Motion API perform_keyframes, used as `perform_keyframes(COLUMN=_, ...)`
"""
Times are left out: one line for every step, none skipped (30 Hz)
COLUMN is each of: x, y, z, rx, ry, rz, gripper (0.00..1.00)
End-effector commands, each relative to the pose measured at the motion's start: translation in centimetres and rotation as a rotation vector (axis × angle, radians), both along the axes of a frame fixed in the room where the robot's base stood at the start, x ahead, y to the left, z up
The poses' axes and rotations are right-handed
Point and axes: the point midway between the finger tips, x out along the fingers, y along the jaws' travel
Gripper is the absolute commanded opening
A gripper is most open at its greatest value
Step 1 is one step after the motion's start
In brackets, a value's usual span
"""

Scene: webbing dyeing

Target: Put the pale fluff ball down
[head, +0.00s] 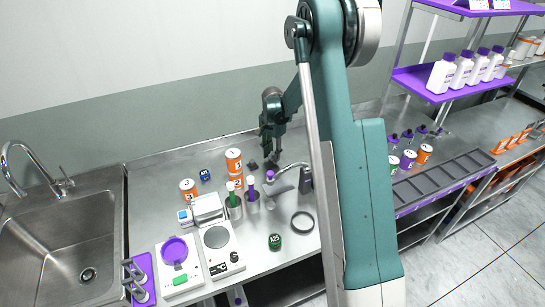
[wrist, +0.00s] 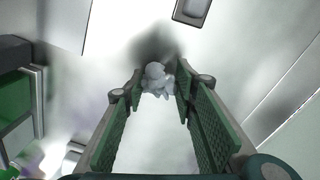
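The pale fluff ball (wrist: 157,80) is a small, lumpy, whitish-grey thing between the tips of my gripper's two green-padded fingers in the wrist view. My gripper (wrist: 159,88) appears shut on it, with a pad against each side. A dark shadow lies on the grey metal surface just beyond the ball; I cannot tell whether the ball touches that surface. In the head view my gripper (head: 270,156) points down over the back of the metal counter, and the ball cannot be made out there.
Orange-and-white jars (head: 234,161) stand left of my gripper. The sink (head: 62,250) is far left.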

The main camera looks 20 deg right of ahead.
Motion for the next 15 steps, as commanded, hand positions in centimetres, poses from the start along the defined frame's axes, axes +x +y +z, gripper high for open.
perform_keyframes(x=0.03, y=-0.01, z=-0.53, rx=0.0, ry=0.0, rz=0.0, gripper=0.23)
perform_keyframes(x=0.03, y=-0.01, z=-0.77, rx=0.0, ry=0.0, rz=0.0, gripper=0.23)
perform_keyframes(x=0.02, y=0.0, z=-1.02, rx=0.0, ry=0.0, rz=0.0, gripper=0.23)
perform_keyframes(x=0.01, y=-0.01, z=-1.14, rx=0.0, ry=0.0, rz=0.0, gripper=0.23)
perform_keyframes(x=0.01, y=-0.01, z=-1.22, rx=0.0, ry=0.0, rz=0.0, gripper=0.23)
perform_keyframes(x=0.0, y=-0.01, z=-1.27, rx=0.0, ry=0.0, rz=0.0, gripper=0.23)
perform_keyframes(x=0.0, y=0.0, z=-1.27, rx=0.0, ry=0.0, rz=0.0, gripper=0.23)
perform_keyframes(x=0.0, y=0.0, z=-1.26, rx=0.0, ry=0.0, rz=0.0, gripper=0.23)
perform_keyframes(x=0.0, y=0.0, z=-1.25, rx=0.0, ry=0.0, rz=0.0, gripper=0.23)
perform_keyframes(x=0.0, y=0.0, z=-1.24, rx=0.0, ry=0.0, rz=0.0, gripper=0.23)
perform_keyframes(x=0.0, y=0.0, z=-1.24, rx=0.0, ry=0.0, rz=0.0, gripper=0.23)
perform_keyframes(x=0.0, y=0.0, z=-1.24, rx=0.0, ry=0.0, rz=0.0, gripper=0.23)
perform_keyframes(x=0.0, y=0.0, z=-1.25, rx=0.0, ry=0.0, rz=0.0, gripper=0.23)
perform_keyframes(x=0.0, y=0.0, z=-1.29, rx=0.0, ry=0.0, rz=0.0, gripper=0.23)
perform_keyframes(x=0.0, y=0.0, z=-1.38, rx=0.0, ry=0.0, rz=0.0, gripper=0.23)
